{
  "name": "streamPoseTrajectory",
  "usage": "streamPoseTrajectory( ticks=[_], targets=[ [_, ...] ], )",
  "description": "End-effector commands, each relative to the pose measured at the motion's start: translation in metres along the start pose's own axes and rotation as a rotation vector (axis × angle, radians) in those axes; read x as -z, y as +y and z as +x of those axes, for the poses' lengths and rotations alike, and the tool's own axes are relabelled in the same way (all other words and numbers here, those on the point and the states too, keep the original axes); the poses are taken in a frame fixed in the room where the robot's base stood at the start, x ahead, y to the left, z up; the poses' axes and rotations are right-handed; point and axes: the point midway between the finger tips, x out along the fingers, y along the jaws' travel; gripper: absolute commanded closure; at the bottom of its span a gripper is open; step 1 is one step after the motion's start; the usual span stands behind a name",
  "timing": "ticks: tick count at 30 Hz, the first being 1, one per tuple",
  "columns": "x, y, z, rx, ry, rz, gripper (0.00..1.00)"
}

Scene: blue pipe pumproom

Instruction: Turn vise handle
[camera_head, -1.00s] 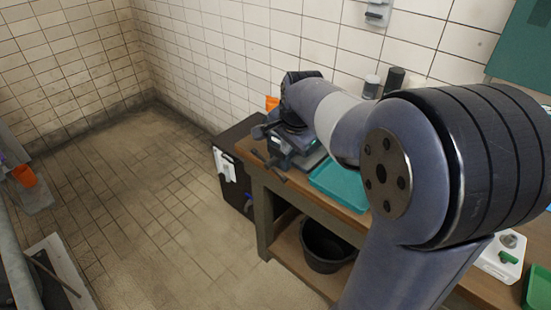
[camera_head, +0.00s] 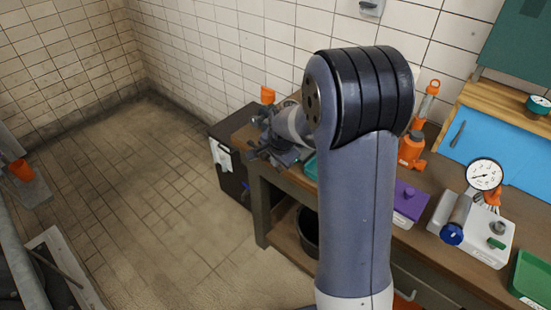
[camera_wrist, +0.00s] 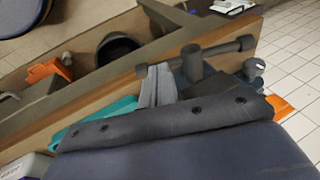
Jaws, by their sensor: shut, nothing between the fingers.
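The grey-blue vise (camera_head: 283,150) is at the far left corner of the workbench in the head view. It also shows in the wrist view (camera_wrist: 192,64), where its bar handle (camera_wrist: 222,49) runs crosswise beyond the bench edge. In the head view the handle (camera_head: 254,150) sticks out toward the floor side. My gripper (camera_head: 266,116) is shut and empty close to the vise, small and partly merged with it. In the wrist view the large blue-grey housing of my wrist fills the bottom, and no fingertips show clearly. Contact with the handle cannot be told.
A turquoise tray (camera_wrist: 95,122) lies beside the vise. A black bucket (camera_head: 308,232) stands on the lower shelf. An orange item (camera_head: 268,95) is behind the vise. An orange jack (camera_head: 411,150), purple box (camera_head: 409,203) and gauge (camera_head: 485,175) are on the right. Floor at left is clear.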

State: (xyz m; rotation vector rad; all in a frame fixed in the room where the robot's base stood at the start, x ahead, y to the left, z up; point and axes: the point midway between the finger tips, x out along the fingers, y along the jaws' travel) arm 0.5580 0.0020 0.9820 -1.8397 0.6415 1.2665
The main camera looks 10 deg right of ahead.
Motion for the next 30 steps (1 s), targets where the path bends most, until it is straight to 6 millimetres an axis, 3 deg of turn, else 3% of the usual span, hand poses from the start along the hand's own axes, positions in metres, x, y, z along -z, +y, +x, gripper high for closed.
streamPoseTrajectory(
  ticks=[15,24,30],
  targets=[
    [0.000,0.000,0.006,0.001,0.001,0.000,1.00],
    [-0.002,0.005,0.022,0.000,0.000,-0.001,1.00],
    [-0.002,0.004,0.020,-0.001,0.000,-0.001,1.00]
  ],
)
